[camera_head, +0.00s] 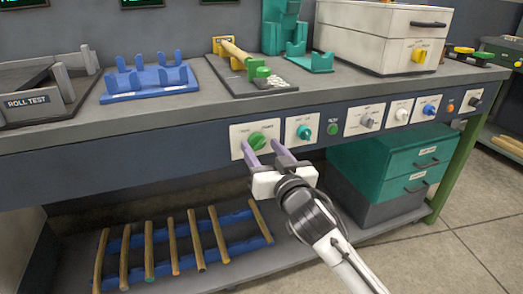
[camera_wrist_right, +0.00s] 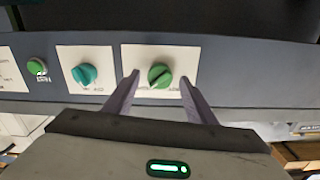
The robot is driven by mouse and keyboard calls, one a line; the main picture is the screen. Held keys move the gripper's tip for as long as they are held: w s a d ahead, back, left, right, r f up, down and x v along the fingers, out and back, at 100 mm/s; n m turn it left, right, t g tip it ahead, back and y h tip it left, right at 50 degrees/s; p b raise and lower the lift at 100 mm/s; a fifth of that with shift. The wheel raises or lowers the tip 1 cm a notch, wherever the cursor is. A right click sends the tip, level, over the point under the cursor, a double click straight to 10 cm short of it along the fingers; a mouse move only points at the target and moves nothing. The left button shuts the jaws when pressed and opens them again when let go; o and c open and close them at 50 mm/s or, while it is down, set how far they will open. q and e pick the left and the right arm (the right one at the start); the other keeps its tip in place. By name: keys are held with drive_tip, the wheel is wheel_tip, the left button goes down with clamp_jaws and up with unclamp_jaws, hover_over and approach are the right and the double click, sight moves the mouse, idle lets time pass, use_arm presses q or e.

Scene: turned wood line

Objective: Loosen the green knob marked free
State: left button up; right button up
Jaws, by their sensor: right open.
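The green knob (camera_head: 257,141) sits on a white plate (camera_head: 238,131) on the bench's front panel, with a dark line across its face. Small lettering beside it is too blurred to read. In the right wrist view the green knob (camera_wrist_right: 160,75) shows between and beyond my fingertips. My right gripper (camera_head: 263,149) is open in front of the knob, one finger to each side; it also shows in the right wrist view (camera_wrist_right: 160,82). I cannot tell whether the fingers touch the knob. My left gripper is not in view.
A teal knob (camera_head: 304,132) is close beside, with a green button (camera_head: 333,129) and several other knobs further right. The bench top (camera_head: 190,108) overhangs the panel. Below are a shelf rack (camera_head: 236,218) with several wooden rods and teal drawers (camera_head: 400,160).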

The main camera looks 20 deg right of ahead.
drive_tip(key=shift+w, duration=0.45)
drive_tip(key=shift+c, duration=0.5)
